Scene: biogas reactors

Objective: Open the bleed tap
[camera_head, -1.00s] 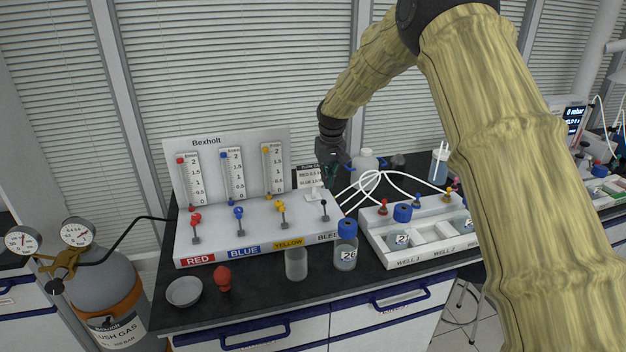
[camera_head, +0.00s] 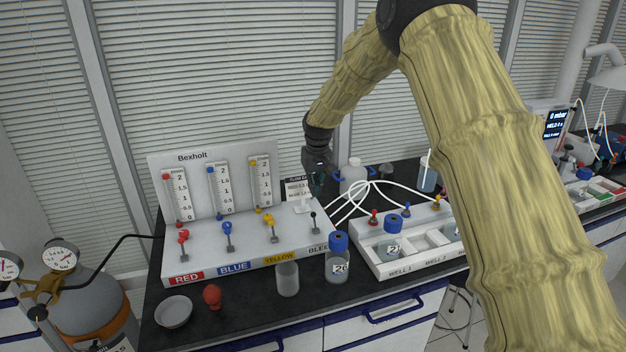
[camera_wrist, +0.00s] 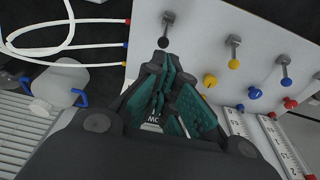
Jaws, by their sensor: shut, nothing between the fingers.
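The bleed tap is the lever with the dark knob (camera_head: 313,214) at the right end of the white Bexholt panel, above the label that starts "BLEE". In the wrist view its black knob (camera_wrist: 163,42) and grey lever lie just beyond my fingertips. My gripper (camera_head: 317,186) hangs above and behind this tap, in front of the small flow card. In the wrist view my gripper (camera_wrist: 160,72) has its green-padded fingers together, with nothing held. The fingertips look close to the knob; I cannot tell whether they touch.
Red, blue and yellow taps (camera_head: 271,228) line the panel left of the bleed tap. A blue-capped bottle (camera_head: 338,262) and a clear beaker (camera_head: 287,278) stand in front. White tubes (camera_head: 350,205) loop to the right. A white jug (camera_head: 353,176) stands behind.

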